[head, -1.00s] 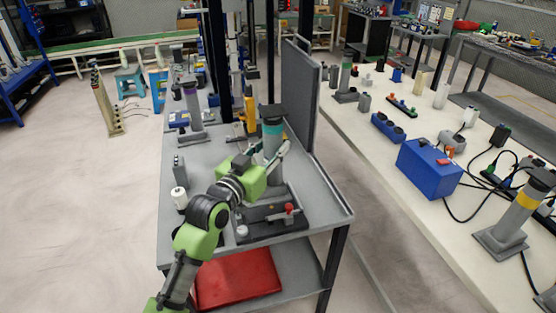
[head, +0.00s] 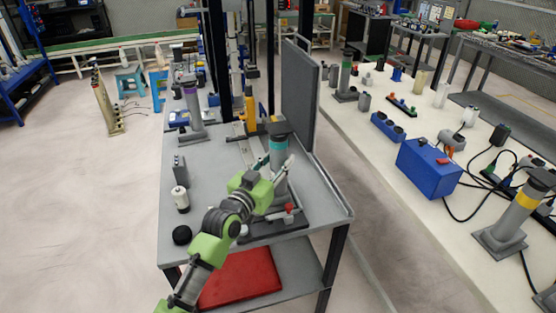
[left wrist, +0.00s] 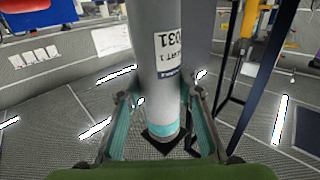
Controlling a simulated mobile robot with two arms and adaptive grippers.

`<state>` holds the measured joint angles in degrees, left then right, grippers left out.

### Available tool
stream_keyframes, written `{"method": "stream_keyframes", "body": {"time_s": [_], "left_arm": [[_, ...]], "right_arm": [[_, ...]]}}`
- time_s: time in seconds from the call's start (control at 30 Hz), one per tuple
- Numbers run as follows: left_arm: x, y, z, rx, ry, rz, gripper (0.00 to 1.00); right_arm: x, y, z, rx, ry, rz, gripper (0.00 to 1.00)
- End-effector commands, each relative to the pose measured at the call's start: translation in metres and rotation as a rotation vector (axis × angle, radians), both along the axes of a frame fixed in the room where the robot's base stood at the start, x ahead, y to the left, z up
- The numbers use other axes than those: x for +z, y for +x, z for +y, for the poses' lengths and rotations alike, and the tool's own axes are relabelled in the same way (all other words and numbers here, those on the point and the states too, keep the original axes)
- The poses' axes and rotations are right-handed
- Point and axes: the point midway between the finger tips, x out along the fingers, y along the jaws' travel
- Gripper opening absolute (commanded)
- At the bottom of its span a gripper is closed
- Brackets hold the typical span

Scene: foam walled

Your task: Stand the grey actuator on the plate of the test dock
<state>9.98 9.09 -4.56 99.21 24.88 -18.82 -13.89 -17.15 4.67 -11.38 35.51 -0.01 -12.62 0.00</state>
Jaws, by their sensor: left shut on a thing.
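The grey actuator (head: 279,158) is a tall cylinder with a teal band and a dark grey cap. My left gripper (head: 274,168) is shut on its body, and the actuator looks roughly upright. In the left wrist view its grey body (left wrist: 157,60) with a printed label runs between the fingers (left wrist: 160,115), beside the teal band. The test dock (head: 258,231) is a dark base with a red knob, near the front of the grey bench. The actuator is over or on the dock. My gripper hides much of its lower end, so contact with the plate cannot be told. My right gripper is not in view.
A grey upright panel (head: 300,95) stands behind on the bench's right side. A purple-banded actuator (head: 194,115), a white spool-like part (head: 180,198) and a black puck (head: 182,235) stand at left. A yellow part (head: 251,108) is behind.

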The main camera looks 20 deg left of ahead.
Motion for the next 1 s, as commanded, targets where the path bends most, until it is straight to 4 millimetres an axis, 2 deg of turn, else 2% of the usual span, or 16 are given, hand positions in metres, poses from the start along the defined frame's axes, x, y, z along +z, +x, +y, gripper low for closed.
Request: {"method": "stream_keyframes", "body": {"time_s": [0.03,0.1,0.47,0.57,0.67,1.0], "left_arm": [[-0.002,0.0,0.0,0.0,0.0,0.001,0.35],[-0.001,0.0,0.0,0.0,0.0,0.001,0.5],[0.001,0.0,0.0,0.0,0.0,0.0,0.5],[0.001,-0.006,0.001,0.0,0.0,0.001,0.5],[0.0,-0.019,0.004,0.0,0.001,0.002,0.5],[-0.001,-0.084,0.016,0.0,0.003,0.003,0.5]], "right_arm": [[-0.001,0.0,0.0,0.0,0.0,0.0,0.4],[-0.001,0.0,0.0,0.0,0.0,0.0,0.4],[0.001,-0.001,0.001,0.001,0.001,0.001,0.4],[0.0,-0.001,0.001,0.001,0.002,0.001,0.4],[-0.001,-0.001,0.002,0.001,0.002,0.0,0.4],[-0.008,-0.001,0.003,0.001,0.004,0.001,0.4]]}}
